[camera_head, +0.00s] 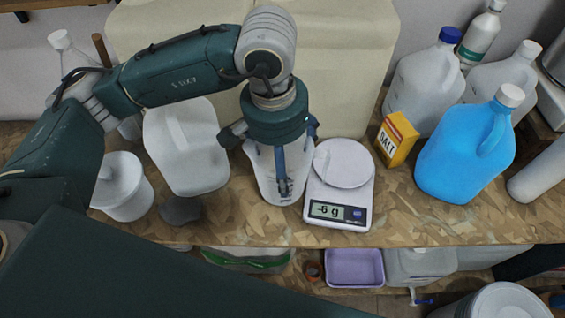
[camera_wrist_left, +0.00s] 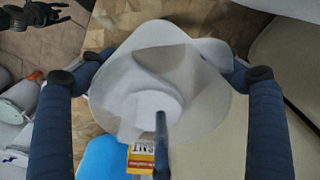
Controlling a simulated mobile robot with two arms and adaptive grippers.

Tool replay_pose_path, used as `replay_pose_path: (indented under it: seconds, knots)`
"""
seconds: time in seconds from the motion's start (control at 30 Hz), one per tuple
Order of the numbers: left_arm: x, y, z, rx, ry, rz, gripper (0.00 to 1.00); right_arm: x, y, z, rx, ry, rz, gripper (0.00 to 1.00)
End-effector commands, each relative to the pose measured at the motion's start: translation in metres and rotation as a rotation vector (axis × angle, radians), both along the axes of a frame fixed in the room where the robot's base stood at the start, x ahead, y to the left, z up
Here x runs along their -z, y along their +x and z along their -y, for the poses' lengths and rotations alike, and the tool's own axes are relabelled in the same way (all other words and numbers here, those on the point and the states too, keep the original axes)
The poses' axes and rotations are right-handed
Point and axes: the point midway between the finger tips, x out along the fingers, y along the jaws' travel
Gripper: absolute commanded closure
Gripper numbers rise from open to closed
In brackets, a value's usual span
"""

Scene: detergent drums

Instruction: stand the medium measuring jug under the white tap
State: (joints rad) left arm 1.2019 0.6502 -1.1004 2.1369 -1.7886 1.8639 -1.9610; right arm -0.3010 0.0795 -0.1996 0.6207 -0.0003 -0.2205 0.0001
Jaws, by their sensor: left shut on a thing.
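A translucent, greyish-white jug (camera_head: 264,176) stands upright at the front middle of the bench, just left of the kitchen scale. My left gripper (camera_head: 279,170) reaches down from above and is shut on this jug, its dark fingers around the sides. In the left wrist view the jug's open mouth (camera_wrist_left: 200,75) lies between the fingers. A white tap (camera_head: 412,297) with a blue tip is on a white container (camera_head: 420,266) on the lower shelf. A dark gripper (camera_wrist_left: 42,14), seemingly my right one, shows small at the wrist view's top left; its opening is unclear.
The scale (camera_head: 343,165) reads -6 g. Right of it are a yellow salt box (camera_head: 396,139), a blue jug (camera_head: 468,150) and white bottles. A white handled jug (camera_head: 187,150) and white tub (camera_head: 122,187) stand left. A purple tray (camera_head: 354,268) lies below. The bench front right is clear.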

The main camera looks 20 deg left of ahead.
Motion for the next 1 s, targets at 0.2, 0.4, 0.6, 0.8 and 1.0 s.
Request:
replay_pose_path:
  seconds: [0.2, 0.4, 0.6, 0.8, 1.0]
  knots:
    - [0.027, -0.001, 0.0, -0.001, 0.0, -0.003, 0.39, -0.009, 0.0, 0.0, 0.0, 0.0, 0.0, 0.6]
    - [0.029, 0.0, 0.0, 0.0, 0.0, -0.001, 0.39, -0.008, 0.0, 0.0, 0.0, 0.0, 0.0, 0.6]
    - [0.033, 0.0, 0.0, 0.0, 0.0, 0.0, 0.39, -0.003, 0.0, 0.0, 0.0, 0.0, 0.001, 0.6]
    - [0.031, 0.0, 0.0, 0.0, 0.0, -0.001, 0.0, -0.004, 0.0, 0.0, 0.0, 0.0, 0.001, 0.6]
    - [0.031, 0.0, 0.0, 0.0, 0.0, -0.001, 0.0, -0.005, 0.001, 0.0, 0.0, 0.0, 0.001, 0.6]
